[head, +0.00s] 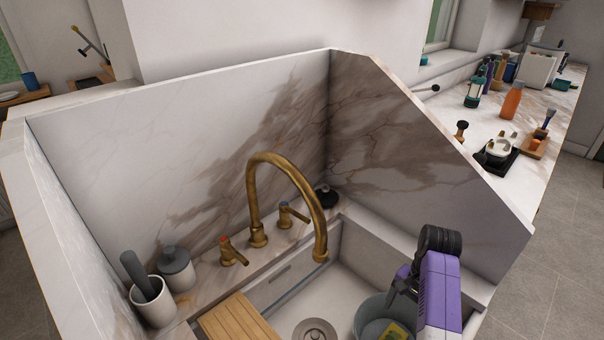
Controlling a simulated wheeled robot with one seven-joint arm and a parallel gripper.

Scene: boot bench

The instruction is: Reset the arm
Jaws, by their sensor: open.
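My purple and black arm comes in at the lower right, over the right side of the sink. My gripper (402,284) shows as a small dark part at the arm's left side, above a grey-blue tub (372,318) in the sink. Its jaws are open, and I see nothing held in them. The arm hides part of the tub and the sink's right side.
A brass tap (252,190) arches over the white sink (345,272), close left of my arm. A yellow-green item (397,331) lies in the tub. Marble walls (410,140) enclose the sink.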

